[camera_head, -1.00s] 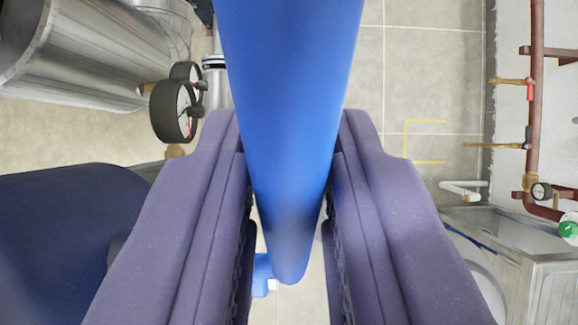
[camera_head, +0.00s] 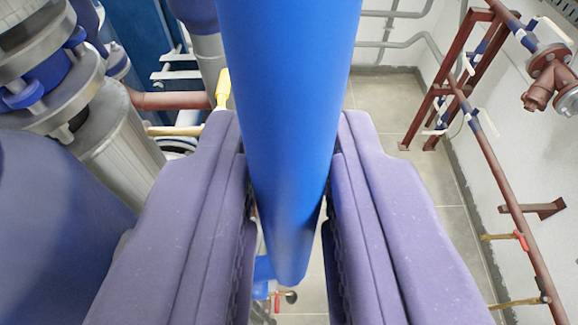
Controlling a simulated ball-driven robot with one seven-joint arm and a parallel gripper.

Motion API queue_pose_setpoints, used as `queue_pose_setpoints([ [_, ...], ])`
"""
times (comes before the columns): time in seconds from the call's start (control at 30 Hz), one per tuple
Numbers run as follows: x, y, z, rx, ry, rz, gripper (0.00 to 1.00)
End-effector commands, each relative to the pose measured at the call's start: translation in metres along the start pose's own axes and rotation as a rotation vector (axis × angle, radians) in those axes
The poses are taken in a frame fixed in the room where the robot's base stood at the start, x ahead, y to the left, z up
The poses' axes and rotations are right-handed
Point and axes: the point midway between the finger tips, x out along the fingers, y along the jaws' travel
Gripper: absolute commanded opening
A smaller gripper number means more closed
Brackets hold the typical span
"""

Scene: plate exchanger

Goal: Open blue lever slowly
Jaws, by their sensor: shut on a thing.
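The blue lever (camera_head: 288,90) is a thick round bar. It runs from the top middle of the view down between the fingers, and its rounded far end shows below. My gripper (camera_head: 290,215) has one purple-grey finger on each side of the bar and is shut on it. The inner faces of the fingers touch or nearly touch the bar's sides; the exact contact is hidden. A smaller blue part (camera_head: 263,270) shows beside the lever's lower end.
Steel flanged cylinders (camera_head: 110,150) and a large blue rounded body (camera_head: 55,210) stand close on the left. A yellow handle (camera_head: 223,88) is behind the left finger. Red-brown pipes (camera_head: 490,150) with valves run along the right wall. Tiled floor (camera_head: 390,95) is clear between.

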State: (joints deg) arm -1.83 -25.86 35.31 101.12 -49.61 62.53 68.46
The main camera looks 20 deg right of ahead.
Motion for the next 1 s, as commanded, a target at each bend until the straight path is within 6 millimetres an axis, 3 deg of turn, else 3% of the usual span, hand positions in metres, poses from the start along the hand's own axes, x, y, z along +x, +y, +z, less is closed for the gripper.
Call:
queue_pose_setpoints([
  [0.5,-0.0024,-0.0005,0.0012,-0.002,0.021,-0.001,0.00],
  [0.53,-0.0024,-0.0005,0.0012,-0.002,0.020,-0.001,0.25],
  [0.6,-0.0023,-0.0004,0.0013,-0.001,0.020,-0.001,0.41],
  [1.0,-0.0107,-0.0003,0.0003,-0.001,0.021,-0.001,0.44],
])
